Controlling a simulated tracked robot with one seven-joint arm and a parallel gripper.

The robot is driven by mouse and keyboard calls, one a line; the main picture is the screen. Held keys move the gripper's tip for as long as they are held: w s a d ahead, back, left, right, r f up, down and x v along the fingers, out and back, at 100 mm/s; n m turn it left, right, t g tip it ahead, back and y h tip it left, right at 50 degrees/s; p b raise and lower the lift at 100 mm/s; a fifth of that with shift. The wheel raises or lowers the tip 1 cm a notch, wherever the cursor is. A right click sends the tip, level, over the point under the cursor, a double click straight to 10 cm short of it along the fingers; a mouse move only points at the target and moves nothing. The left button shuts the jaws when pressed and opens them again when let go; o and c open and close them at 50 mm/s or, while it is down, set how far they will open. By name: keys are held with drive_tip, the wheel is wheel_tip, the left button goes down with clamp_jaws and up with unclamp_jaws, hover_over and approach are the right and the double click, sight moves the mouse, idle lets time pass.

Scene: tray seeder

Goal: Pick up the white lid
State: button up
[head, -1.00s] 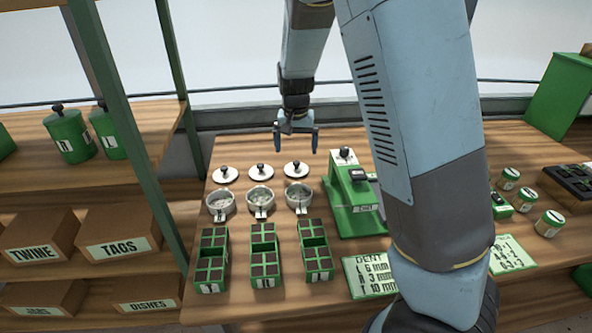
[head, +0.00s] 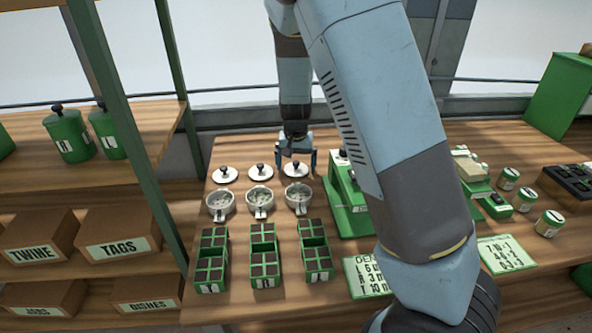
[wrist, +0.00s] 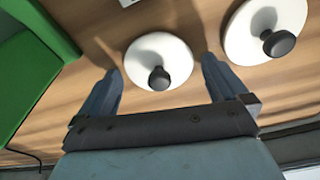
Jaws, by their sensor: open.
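Three white lids with dark knobs lie in a row on the wooden bench: a left lid (head: 224,175), a middle lid (head: 260,172) and a right lid (head: 288,173). My gripper (head: 297,161) is open and empty, pointing down over the right lid. In the wrist view, the right lid (wrist: 147,46) and its knob (wrist: 159,78) lie between and just beyond my open fingertips (wrist: 162,64). The middle lid (wrist: 252,35) shows to the right there, partly cut off by the frame edge.
Three round metal pots (head: 260,198) stand in front of the lids, with green seed trays (head: 264,270) nearer. A green device (head: 345,200) stands close to the right of my gripper. Jars (head: 508,179) are farther right. A green post (head: 140,165) rises at left.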

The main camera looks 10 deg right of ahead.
drive_tip(key=shift+c, duration=0.5)
drive_tip(key=c, duration=0.8)
drive_tip(key=shift+r, duration=0.15)
